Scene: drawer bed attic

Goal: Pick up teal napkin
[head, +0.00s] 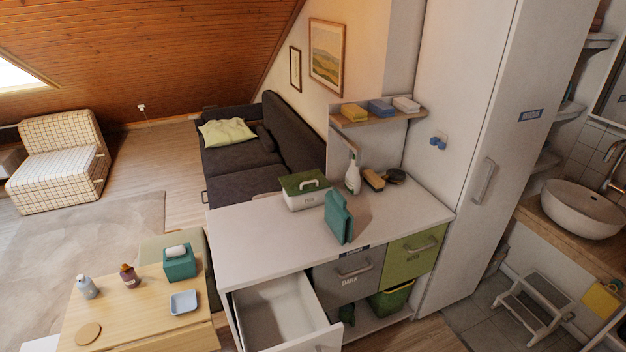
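A teal folded cloth (339,217), which looks like the napkin, stands upright and slightly tilted near the front edge of the white counter (245,240). Its lower end comes down close to the counter's front edge; I cannot tell exactly how it is supported. A teal box (180,264) with a white top sits on the low wooden table (130,310) at the lower left. Neither of my grippers is in view.
A white drawer (285,312) stands open below the counter. Behind the cloth are a green-lidded box (304,191), a spray bottle (353,175) and a brush (373,179). A shelf (375,119) holds folded cloths above. A tall white cabinet (465,130) stands right.

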